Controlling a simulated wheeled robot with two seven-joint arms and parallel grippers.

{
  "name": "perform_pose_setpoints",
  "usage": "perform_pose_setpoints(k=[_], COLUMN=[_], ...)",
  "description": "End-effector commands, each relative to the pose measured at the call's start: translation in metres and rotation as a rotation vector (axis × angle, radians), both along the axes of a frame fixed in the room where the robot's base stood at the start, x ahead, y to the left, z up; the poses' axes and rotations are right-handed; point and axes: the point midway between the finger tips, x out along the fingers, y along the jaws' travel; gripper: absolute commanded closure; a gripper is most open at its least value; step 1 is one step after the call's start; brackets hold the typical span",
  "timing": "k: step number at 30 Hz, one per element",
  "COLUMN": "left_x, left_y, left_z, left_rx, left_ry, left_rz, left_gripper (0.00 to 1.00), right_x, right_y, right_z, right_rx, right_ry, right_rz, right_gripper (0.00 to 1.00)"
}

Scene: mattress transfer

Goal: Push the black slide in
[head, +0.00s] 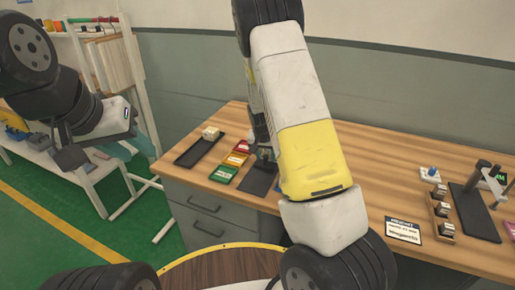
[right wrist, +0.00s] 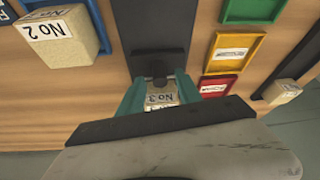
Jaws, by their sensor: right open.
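The black slide (right wrist: 155,28) looks like a flat dark strip running away from my right gripper in the right wrist view, with a dark knob (right wrist: 159,71) at its near end. In the head view a black plate (head: 259,178) lies at the table's front edge, partly hidden by my right arm. My right gripper (right wrist: 160,92) is open, its teal fingers either side of a block labelled No 3 (right wrist: 160,98), close to the knob. Whether the fingers touch the block is unclear. My left gripper (head: 72,150) hangs off the table at the left; its opening is unclear.
A No 2 block (right wrist: 58,38) sits left of the strip. Green, yellow and red trays (right wrist: 233,54) lie right of it. A black tray (head: 188,156) holds a pale block (head: 211,133). A sign (head: 403,230) and a stand (head: 472,212) are at the right.

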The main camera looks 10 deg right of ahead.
Motion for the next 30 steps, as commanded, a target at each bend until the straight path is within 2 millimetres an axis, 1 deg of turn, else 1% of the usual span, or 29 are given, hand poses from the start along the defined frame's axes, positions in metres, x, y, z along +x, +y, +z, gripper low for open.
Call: perform_pose_setpoints(k=[1, 3, 6, 14, 17, 18, 20, 21, 30], left_x=[0.0, 0.0, 0.0, 0.0, 0.0, 0.0, 0.0, 0.0, 0.0], left_y=[0.0, 0.0, 0.0, 0.0, 0.0, 0.0, 0.0, 0.0, 0.0], left_z=[0.0, 0.0, 0.0, 0.0, 0.0, 0.0, 0.0, 0.0, 0.0], left_rx=[0.0, 0.0, 0.0, 0.0, 0.0, 0.0, 0.0, 0.0, 0.0], left_ry=[0.0, 0.0, 0.0, 0.0, 0.0, 0.0, 0.0, 0.0, 0.0], left_rz=[0.0, 0.0, 0.0, 0.0, 0.0, 0.0, 0.0, 0.0, 0.0], left_gripper=[0.64, 0.64, 0.64, 0.64, 0.64, 0.64, 0.64, 0.64, 0.64], right_x=[0.003, 0.004, 0.007, 0.007, 0.007, 0.007, 0.007, 0.007, 0.007], right_y=[-0.002, -0.003, -0.003, -0.003, -0.003, -0.003, -0.003, -0.003, -0.003], right_z=[-0.006, -0.013, -0.017, -0.018, -0.018, -0.018, -0.018, -0.018, -0.018], right_rx=[-0.001, -0.001, 0.0, 0.001, 0.0, 0.0, 0.0, 0.0, 0.0], right_ry=[0.0, 0.002, 0.001, 0.0, 0.0, 0.0, 0.0, 0.0, 0.0], right_rz=[0.0, -0.001, 0.0, 0.0, 0.001, 0.001, 0.001, 0.001, 0.001], right_gripper=[0.59, 0.59, 0.59, 0.59, 0.76, 0.84, 0.96, 1.0, 1.0])
